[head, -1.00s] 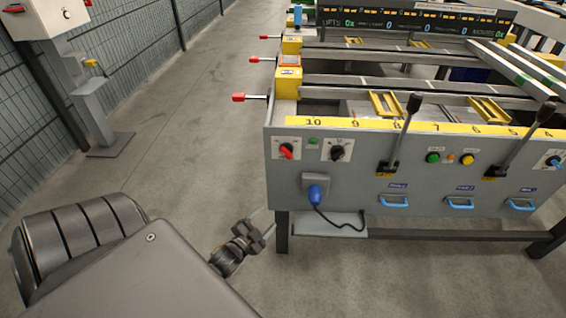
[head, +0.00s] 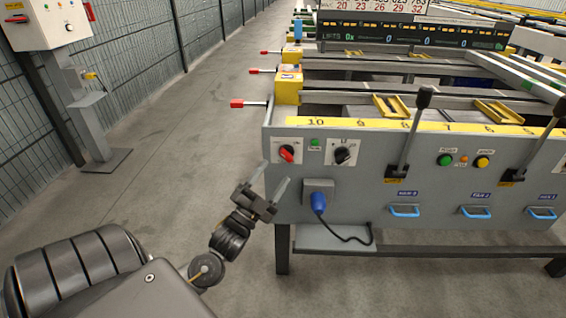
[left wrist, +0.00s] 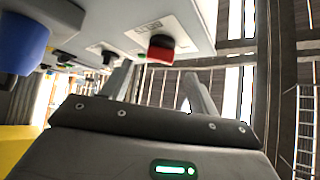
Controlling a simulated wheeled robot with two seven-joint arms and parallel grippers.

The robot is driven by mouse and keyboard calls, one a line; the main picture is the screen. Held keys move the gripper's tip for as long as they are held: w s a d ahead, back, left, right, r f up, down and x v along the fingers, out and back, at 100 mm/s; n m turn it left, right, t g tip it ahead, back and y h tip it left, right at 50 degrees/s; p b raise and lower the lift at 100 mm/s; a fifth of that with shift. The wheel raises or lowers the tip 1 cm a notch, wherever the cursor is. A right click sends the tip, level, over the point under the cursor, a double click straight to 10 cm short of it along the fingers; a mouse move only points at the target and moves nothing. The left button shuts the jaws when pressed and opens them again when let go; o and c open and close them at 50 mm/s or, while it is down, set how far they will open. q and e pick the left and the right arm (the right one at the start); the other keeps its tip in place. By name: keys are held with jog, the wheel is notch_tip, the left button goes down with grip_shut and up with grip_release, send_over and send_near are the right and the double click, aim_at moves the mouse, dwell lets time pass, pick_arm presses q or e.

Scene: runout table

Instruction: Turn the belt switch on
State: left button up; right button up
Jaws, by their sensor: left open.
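A red rotary switch (head: 287,153) sits on a white plate at the left end of the table's grey front panel. A black rotary switch (head: 343,155) is on a similar plate to its right. My right gripper is not in view.
A blue plug (head: 319,202) with a black cable sits below the switches. Black levers (head: 409,135) and green and yellow buttons are farther right. Red-tipped handles (head: 237,104) stick out from the table's left side. Open floor lies to the left, before a control post (head: 90,110).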

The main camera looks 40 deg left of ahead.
aim_at(286, 154)
pick_arm(q)
jog(key=shift+x, duration=2.8)
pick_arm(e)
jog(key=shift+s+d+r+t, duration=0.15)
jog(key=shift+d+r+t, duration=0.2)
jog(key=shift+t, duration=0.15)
pick_arm(q)
jog(key=shift+c, duration=0.4)
jog(key=c, duration=0.9)
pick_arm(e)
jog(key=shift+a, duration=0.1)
